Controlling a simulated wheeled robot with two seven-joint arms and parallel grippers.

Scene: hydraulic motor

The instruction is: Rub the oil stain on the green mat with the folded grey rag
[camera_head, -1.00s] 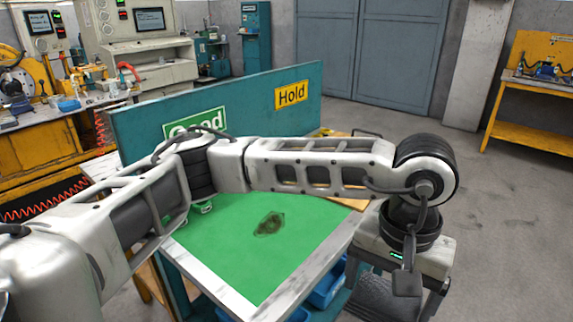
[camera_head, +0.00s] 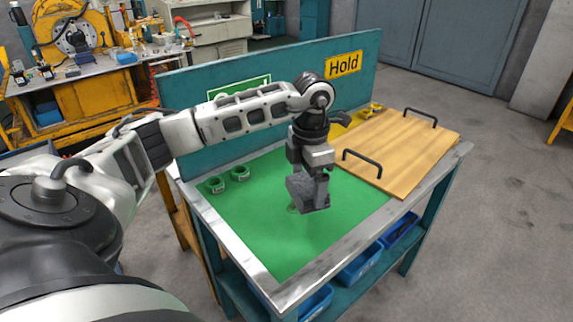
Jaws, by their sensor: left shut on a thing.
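The green mat (camera_head: 262,240) lies on the workbench top. My left gripper (camera_head: 318,172) is over the middle of the mat, pointing down, shut on the folded grey rag (camera_head: 306,193). The rag hangs below the fingers, at or just above the mat; I cannot tell if it touches. Only a small dark edge of the oil stain (camera_head: 291,207) shows at the rag's lower left; the rag and gripper hide the rest. My right gripper is not in view.
A wooden board (camera_head: 405,150) with two black handles lies right of the mat. A teal back panel (camera_head: 190,88) with a "Hold" sign stands behind. Blue bins (camera_head: 360,264) are under the bench. The mat's front is clear.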

